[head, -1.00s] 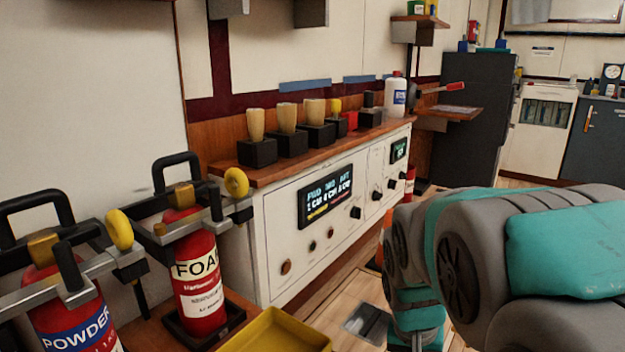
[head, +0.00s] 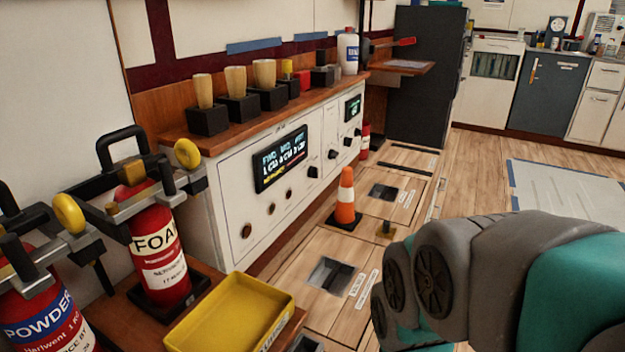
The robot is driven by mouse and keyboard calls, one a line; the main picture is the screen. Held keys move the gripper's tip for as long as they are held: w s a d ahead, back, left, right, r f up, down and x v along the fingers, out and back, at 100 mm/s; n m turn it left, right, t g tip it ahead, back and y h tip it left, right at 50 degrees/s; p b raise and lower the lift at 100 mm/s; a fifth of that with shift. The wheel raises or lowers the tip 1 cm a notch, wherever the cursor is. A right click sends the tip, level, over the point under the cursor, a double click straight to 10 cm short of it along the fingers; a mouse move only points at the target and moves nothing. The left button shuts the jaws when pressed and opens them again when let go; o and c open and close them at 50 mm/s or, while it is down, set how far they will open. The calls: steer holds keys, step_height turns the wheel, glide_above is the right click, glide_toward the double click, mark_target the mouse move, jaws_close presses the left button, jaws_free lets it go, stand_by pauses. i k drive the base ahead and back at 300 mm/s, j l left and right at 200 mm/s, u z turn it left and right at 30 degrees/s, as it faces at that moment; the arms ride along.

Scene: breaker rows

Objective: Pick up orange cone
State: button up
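The orange cone (head: 345,199) stands upright on the wooden floor in the head view, near the middle of the picture. It has a white band and a dark square base, and it is just in front of the white control console. My arm, grey and teal, fills the lower right of the head view, to the right of the cone and apart from it in the picture. My gripper is not in view.
The white console (head: 285,190) with knobs and displays stands behind the cone. A yellow tray (head: 232,312) and red extinguishers (head: 160,245) are at lower left. Open floor (head: 470,180) extends right.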

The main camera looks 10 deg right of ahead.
mark_target(344, 216)
steer(key=i+l+u, duration=0.25)
steer(key=l, duration=0.3)
steer(key=i+l+u, duration=0.25)
steer(key=l, duration=0.35)
steer(key=l+u, duration=0.3)
steer(key=l, duration=0.3)
steer(key=i+l+u, duration=0.1)
steer(key=l+u, duration=0.15)
steer(key=l, duration=0.4)
